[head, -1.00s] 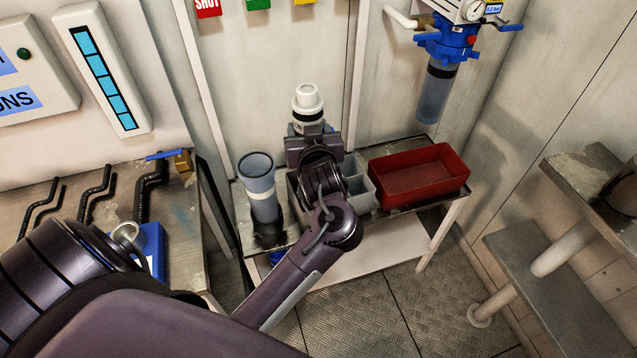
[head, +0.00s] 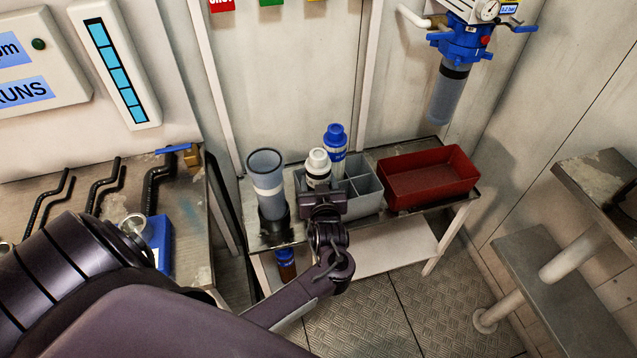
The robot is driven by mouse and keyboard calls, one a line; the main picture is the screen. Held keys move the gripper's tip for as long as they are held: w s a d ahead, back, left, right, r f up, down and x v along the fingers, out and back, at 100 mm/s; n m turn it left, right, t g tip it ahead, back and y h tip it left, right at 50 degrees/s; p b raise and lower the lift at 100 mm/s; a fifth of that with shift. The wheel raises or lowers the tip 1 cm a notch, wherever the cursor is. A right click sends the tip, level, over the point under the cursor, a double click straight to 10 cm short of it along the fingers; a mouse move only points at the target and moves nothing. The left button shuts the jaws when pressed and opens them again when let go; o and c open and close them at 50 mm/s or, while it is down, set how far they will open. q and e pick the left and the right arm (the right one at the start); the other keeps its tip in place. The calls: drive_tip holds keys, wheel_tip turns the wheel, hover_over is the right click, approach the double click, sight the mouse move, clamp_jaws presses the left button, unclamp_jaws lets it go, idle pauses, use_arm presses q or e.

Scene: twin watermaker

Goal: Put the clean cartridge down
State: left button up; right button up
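A white-capped cartridge (head: 317,164) with a dark band stands upright at the left part of a grey divided crate (head: 367,206). Its lower part is hidden by my gripper and the crate, so I cannot tell whether it touches the crate floor. My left gripper (head: 319,189) is at the cartridge's near side and appears shut on it; the fingertips are mostly hidden. A blue-capped white cartridge (head: 335,144) stands at the back of the crate, just right of the held one. My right gripper is not in view.
A clear grey cylinder (head: 267,187) stands close left of the crate. An empty red bin (head: 432,180) is to the right. A blue-headed filter housing (head: 447,95) hangs on the wall. A brown bottle (head: 286,265) is below the bench. Steps (head: 560,280) are at right.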

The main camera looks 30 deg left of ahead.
use_arm(q)
drive_tip(key=shift+f, duration=0.1)
drive_tip(key=o, duration=1.2)
drive_tip(key=shift+f, duration=0.1)
drive_tip(key=v, duration=1.2)
